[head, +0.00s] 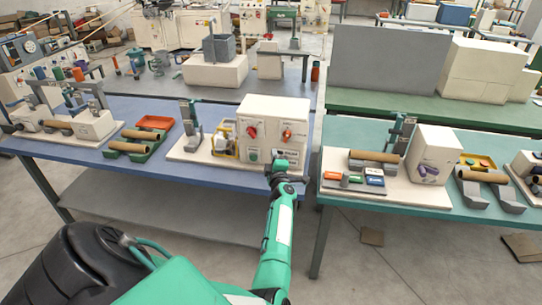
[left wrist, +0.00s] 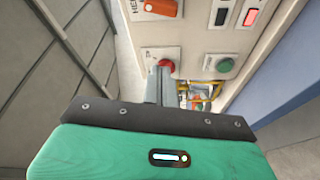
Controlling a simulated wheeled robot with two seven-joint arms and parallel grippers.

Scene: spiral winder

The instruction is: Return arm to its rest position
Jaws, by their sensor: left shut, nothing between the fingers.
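My left gripper (head: 281,163) is at the front of a white control box (head: 262,118) on the blue table. Its hand covers part of the box's lower front in the head view, and the fingertips are hidden there. In the left wrist view the gripper (left wrist: 160,76) is shut and empty. Its fingers point at the panel, just below a red button (left wrist: 165,64) and left of a green button (left wrist: 225,65). I cannot tell whether they touch the panel. My left arm reaches up from the bottom of the head view. My right gripper is not in view.
Left of the box, a winder fixture (head: 192,125) shares its white base. An orange-and-green tray (head: 139,136) lies further left. A teal table (head: 335,160) with a second white box (head: 434,153) stands at right, across a narrow gap. Open floor lies in front.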

